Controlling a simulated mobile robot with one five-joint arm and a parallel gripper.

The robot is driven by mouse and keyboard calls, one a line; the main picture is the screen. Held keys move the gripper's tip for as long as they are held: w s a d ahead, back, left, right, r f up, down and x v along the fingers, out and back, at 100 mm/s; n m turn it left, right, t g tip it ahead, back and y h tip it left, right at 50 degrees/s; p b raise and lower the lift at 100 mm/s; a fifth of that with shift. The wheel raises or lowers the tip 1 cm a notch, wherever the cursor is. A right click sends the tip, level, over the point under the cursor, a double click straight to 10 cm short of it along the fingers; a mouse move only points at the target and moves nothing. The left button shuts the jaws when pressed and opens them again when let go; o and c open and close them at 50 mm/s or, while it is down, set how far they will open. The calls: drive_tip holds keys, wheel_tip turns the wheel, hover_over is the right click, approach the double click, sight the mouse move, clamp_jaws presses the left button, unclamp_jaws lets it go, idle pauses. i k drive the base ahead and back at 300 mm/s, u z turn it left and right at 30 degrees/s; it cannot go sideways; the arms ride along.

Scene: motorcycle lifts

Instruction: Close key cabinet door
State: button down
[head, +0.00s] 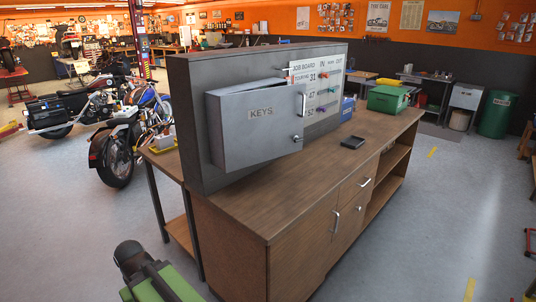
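The key cabinet (215,130) is a grey metal box on the dark upright panel at the back of the wooden counter. Its door (250,137), labelled KEYS, faces me and looks partly open. The door's right edge, with a silver handle (301,102) and a round lock (297,138), stands out from the panel and overlaps the job board. The inside of the cabinet is hidden. A dark and green part of my arm shows at the bottom left, well below and apart from the door. No gripper fingers show.
The wooden counter (285,205) has a mostly bare top. A small black tray (352,147), a blue box (348,110) and a green case (388,99) stand on it. The job board (325,93) is beside the cabinet. Motorcycles (118,142) stand at left. Floor at right is open.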

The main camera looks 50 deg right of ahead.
sight(258, 126)
drive_tip(key=u, duration=1)
drive_tip(key=k, duration=0.85)
drive_tip(key=z, duration=1.45)
drive_tip(key=i, duration=1)
drive_tip(key=z, duration=0.05)
